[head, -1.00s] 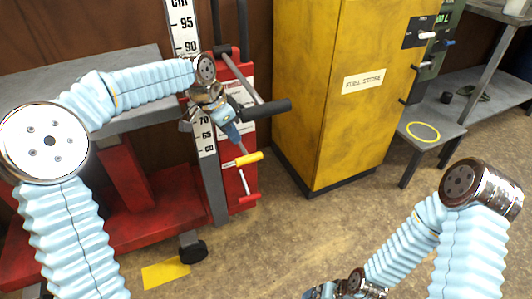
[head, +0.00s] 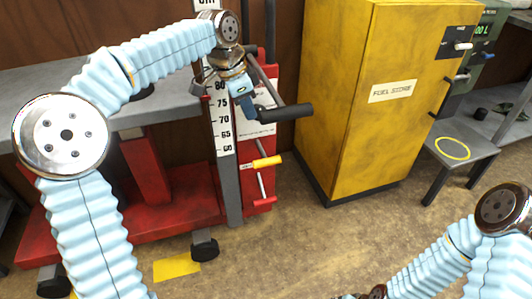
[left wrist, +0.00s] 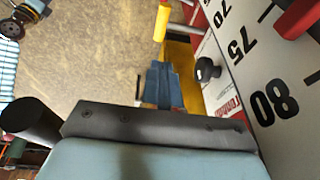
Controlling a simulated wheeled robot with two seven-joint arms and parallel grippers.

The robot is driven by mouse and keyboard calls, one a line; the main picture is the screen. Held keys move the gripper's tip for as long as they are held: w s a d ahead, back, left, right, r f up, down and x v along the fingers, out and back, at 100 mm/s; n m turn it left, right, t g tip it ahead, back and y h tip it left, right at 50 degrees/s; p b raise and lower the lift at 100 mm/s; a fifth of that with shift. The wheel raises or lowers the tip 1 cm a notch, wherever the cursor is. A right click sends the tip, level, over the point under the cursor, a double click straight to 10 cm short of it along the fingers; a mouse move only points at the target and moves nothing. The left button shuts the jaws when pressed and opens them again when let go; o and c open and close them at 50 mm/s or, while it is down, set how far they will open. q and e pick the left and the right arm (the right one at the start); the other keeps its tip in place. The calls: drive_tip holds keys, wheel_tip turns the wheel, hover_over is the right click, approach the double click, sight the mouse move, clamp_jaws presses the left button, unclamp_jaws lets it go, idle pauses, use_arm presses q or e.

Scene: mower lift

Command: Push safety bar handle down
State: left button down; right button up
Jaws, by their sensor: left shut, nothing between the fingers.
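The red lift (head: 262,90) has a grey bar ending in a black grip (head: 285,112), and below it a yellow-gripped lever (head: 267,161) and a red-gripped lever (head: 265,199). I cannot tell for certain which one is the safety bar handle. My left gripper (head: 248,108) is shut and empty, pointing down just left of the black grip; contact cannot be judged. In the left wrist view its blue fingers (left wrist: 161,86) are together, with the yellow grip (left wrist: 162,22) beyond them and a black cylinder (left wrist: 30,120) at left. My right gripper is below the head view.
A white height scale (head: 220,115) stands beside the lift. A grey bench (head: 60,95) is at left, and a yellow fuel cabinet (head: 375,120) at right. A low grey stand (head: 460,150) is farther right.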

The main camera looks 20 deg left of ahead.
sight(269, 159)
use_arm(q)
drive_tip(key=b+x, duration=0.2)
drive_tip(key=x, duration=1.5)
